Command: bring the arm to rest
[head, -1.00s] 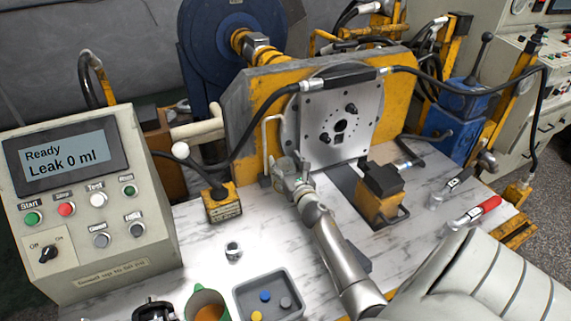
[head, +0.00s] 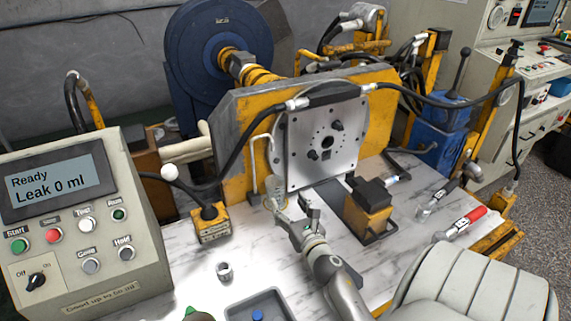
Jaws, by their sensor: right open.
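My right arm comes in from the lower right, over the marble-patterned bench (head: 175,262). Its gripper (head: 293,203) is open and empty, with its fingers pointing away from me toward the mounting plate. It is in front of and below the square silver plate (head: 318,165) on the yellow test stand (head: 240,125), apart from the plate as far as I can tell. My left gripper is not in view.
A control box (head: 82,225) reads "Ready, Leak 0 ml". A joystick box (head: 211,222) stands left of my gripper, a yellow-black block (head: 368,210) right of it. A nut (head: 224,271) and grey tray (head: 240,310) are in front.

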